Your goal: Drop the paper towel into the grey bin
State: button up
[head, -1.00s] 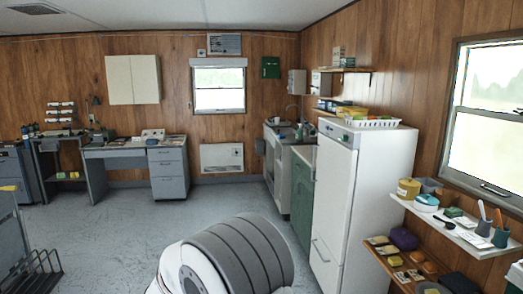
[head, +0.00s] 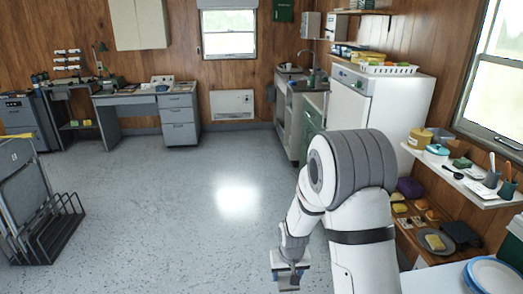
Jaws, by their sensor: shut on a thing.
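My gripper (head: 287,277) hangs low in front of me at the bottom of the head view, pointing down over the floor. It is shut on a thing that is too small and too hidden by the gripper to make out. I cannot pick out the paper towel by its looks. I see no grey bin that I can name with certainty in this view.
The grey floor (head: 180,190) is open ahead and to the left. A black rack with grey panels (head: 45,220) stands at left. A white fridge (head: 378,105), wall shelves (head: 475,185) and a table with plates (head: 425,283) line the right. A desk (head: 130,98) stands at the back.

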jog(key=s+d+f+m, duration=0.1)
jog(key=d, duration=0.6)
jog(key=shift+f, duration=0.1)
